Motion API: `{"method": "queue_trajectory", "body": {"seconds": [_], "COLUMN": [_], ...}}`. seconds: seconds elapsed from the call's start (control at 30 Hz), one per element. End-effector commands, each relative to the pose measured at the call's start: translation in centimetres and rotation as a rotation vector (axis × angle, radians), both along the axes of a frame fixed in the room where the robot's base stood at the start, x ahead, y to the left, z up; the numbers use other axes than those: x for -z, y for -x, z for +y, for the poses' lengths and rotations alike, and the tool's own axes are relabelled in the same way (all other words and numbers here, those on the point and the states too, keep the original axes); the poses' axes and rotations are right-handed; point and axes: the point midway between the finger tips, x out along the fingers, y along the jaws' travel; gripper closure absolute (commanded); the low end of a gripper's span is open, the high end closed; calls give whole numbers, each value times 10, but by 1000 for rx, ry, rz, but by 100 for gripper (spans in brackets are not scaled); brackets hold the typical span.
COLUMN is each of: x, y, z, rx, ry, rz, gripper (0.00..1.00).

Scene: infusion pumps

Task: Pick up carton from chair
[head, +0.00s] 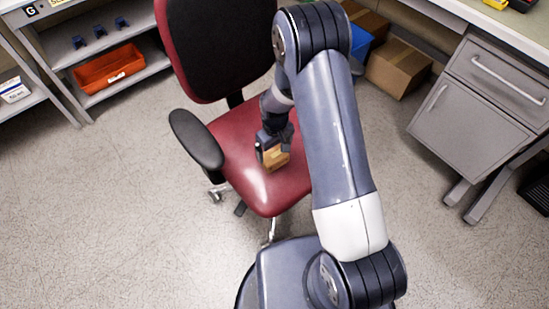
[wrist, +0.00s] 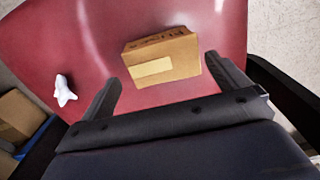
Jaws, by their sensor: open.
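The carton (wrist: 163,58) is a small brown box with a paler label. It lies on the red seat of the chair (wrist: 60,38), and in the head view the carton (head: 275,158) shows near the middle of the seat (head: 250,184). My gripper (wrist: 160,88) is open, with one finger to the left of the carton and one to its right in the wrist view. The carton appears just beyond the fingertips, and I cannot tell whether either finger touches it. In the head view my gripper (head: 270,147) is over the seat and partly hides the carton.
A small white object (wrist: 64,91) lies on the seat left of the carton. The chair's black armrest (head: 196,139) and backrest (head: 222,45) stand close to my arm. Larger cardboard boxes (head: 398,68) and a grey cabinet (head: 470,115) are at the right. Floor is clear at the left.

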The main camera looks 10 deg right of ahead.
Motion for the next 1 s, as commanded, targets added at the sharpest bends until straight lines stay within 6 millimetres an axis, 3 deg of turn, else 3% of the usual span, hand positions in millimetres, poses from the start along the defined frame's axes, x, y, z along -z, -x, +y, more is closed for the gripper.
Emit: {"method": "queue_trajectory", "body": {"seconds": [0.3,0.6,1.0], "x": [44,47,47], "y": [5,5,5], "z": [1,1,1], "rx": [0,0,0], "ry": [0,0,0], "rz": [2,0,0], "gripper": [0,0,33]}}
